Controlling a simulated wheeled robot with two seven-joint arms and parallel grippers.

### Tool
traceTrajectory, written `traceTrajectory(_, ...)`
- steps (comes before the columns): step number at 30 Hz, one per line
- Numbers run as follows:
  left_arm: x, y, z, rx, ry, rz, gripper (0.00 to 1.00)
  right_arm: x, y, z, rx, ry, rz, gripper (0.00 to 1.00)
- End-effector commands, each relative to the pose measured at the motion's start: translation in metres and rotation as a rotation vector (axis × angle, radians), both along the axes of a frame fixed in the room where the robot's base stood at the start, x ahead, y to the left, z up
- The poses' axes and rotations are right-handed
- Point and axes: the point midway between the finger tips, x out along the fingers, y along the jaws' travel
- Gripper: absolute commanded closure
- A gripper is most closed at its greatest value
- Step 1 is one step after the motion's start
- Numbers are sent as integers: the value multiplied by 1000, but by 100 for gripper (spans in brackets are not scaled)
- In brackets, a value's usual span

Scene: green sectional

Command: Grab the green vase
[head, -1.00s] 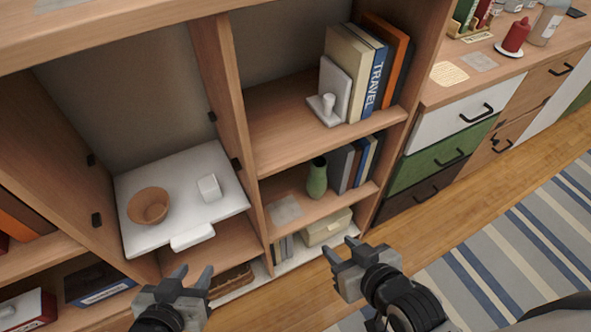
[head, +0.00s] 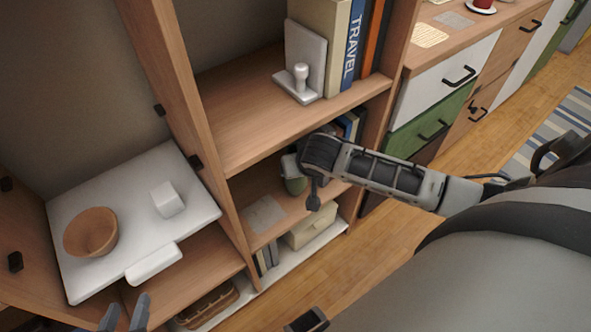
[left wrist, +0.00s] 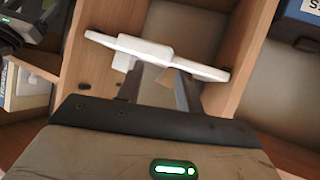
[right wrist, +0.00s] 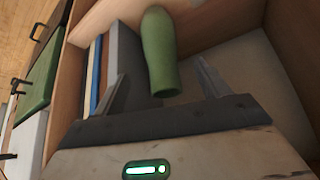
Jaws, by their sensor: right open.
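The green vase (head: 295,186) stands on the middle shelf of the bookcase, mostly hidden behind my right gripper (head: 291,166) in the head view. In the right wrist view the vase (right wrist: 160,50) shows between the two fingertips of my right gripper (right wrist: 159,78), just ahead of them. Those fingers are spread, with a gap on each side of the vase. My left gripper (head: 126,314) is at the lower left of the head view, in front of the white drop-down panel. Its fingers (left wrist: 162,80) are apart and empty in the left wrist view.
Several books (right wrist: 120,60) stand beside the vase. The shelf board above holds a white bookend (head: 305,60) and more books. A bowl (head: 90,232) and a white block (head: 167,199) sit on the white panel (head: 190,222). A beige box (head: 312,230) is below the vase.

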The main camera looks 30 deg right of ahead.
Motion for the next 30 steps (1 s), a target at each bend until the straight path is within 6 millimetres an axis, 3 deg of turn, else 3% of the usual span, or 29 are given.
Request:
traceTrajectory(7, 0, -2, -10, -2, 3, -4, 64, 17, -6, -22, 0, 0, -7, 25)
traceTrajectory(15, 2, -9, -38, -12, 54, -24, 64, 40, -13, -52, 0, 1, -6, 25)
traceTrajectory(24, 5, -10, -42, -10, 61, -30, 64, 42, -13, -54, 2, 1, -4, 25)
traceTrajectory(26, 5, -10, -41, -9, 61, -30, 64, 42, -13, -54, 2, 1, -4, 39)
traceTrajectory(30, 5, -10, -41, -9, 59, -31, 64, 42, -13, -54, 0, 1, -4, 78)
